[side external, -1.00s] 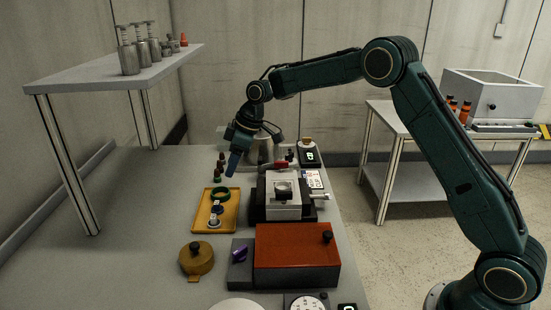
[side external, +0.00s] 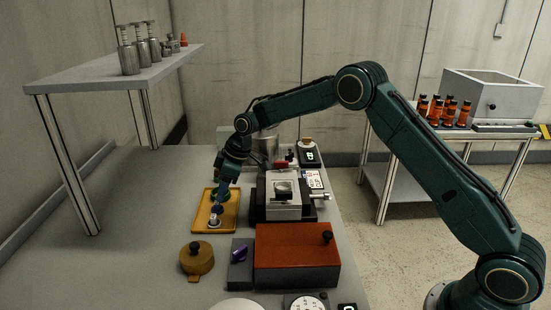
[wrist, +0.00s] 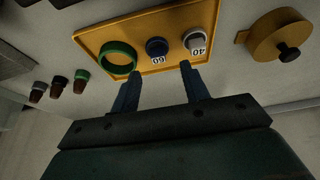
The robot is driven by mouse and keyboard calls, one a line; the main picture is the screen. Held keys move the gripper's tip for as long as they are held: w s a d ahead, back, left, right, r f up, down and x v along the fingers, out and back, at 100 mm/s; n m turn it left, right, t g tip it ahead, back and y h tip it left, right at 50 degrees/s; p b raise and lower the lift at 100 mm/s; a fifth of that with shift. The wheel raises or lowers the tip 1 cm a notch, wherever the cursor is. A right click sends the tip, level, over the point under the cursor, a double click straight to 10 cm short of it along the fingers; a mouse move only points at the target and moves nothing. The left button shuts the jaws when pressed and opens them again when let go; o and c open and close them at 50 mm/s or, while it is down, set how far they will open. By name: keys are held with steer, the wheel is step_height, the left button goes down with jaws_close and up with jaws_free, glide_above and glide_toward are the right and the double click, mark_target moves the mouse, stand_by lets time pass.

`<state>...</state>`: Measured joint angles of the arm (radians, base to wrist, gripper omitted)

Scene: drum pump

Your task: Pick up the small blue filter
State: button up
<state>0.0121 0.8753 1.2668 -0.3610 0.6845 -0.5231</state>
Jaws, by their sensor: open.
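The small blue filter (wrist: 157,47), marked 60, sits in the yellow tray (wrist: 98,37) between a green ring (wrist: 118,59) and a grey-white filter (wrist: 195,40) marked 40. My gripper (wrist: 160,72) is open and empty, its two blue fingers pointing at the tray with the blue filter just beyond the gap between their tips. In the side view my gripper (side external: 221,199) is low over the tray (side external: 231,226). There the blue filter (side external: 216,209) shows just in front of the fingers, and the green ring is mostly hidden by them.
A round brass-coloured lidded piece (side external: 197,258) is nearer the camera. A grey device (side external: 283,198) and an orange-red box (side external: 297,252) stand to the right. The bench left of the tray is clear.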

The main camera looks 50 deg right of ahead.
mark_target(217, 203)
steer(key=shift+x, duration=2.6)
steer(key=shift+d, duration=0.1)
jaws_close()
steer(key=shift+r, duration=0.1)
step_height(217, 203, up, 20)
steer(key=shift+r, duration=0.15)
steer(key=shift+r, duration=1.2)
